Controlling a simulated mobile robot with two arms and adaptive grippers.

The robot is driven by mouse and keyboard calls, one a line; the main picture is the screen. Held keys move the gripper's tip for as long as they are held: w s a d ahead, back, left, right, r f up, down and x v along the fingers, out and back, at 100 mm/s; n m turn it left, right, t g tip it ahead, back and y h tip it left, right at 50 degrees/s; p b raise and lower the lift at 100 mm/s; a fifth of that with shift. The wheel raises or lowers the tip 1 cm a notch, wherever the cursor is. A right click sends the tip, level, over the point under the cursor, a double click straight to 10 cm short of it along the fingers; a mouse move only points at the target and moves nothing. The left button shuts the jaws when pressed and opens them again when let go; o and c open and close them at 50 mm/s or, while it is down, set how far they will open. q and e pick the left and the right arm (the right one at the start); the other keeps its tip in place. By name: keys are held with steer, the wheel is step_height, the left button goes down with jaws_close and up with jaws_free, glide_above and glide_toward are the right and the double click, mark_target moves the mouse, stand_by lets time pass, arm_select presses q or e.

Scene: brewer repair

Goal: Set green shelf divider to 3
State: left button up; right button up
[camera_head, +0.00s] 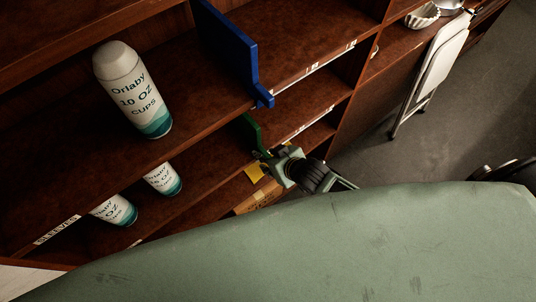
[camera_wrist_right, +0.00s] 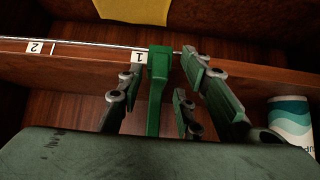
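The green shelf divider (camera_head: 251,131) stands on the middle shelf, with its front end at the shelf's edge. In the right wrist view the divider (camera_wrist_right: 158,80) is upright beside the label "1" (camera_wrist_right: 138,58); the label "2" (camera_wrist_right: 35,47) is farther left. My right gripper (camera_head: 264,160) is at the divider's front end. In the wrist view its fingers (camera_wrist_right: 152,95) are apart, one on each side of the divider, with visible gaps. Whether they touch it lower down is hard to tell. My left gripper is not in view.
A blue divider (camera_head: 232,50) stands on the shelf above. A large cup sleeve (camera_head: 133,90) stands on that shelf, and smaller ones (camera_head: 163,178) are below. A yellow note (camera_head: 254,173) and a cardboard box (camera_head: 258,198) sit lower. A folded chair (camera_head: 440,65) leans at the right.

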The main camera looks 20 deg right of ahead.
steer(key=shift+w+f, duration=0.15)
steer(key=shift+c, duration=0.6)
jaws_close()
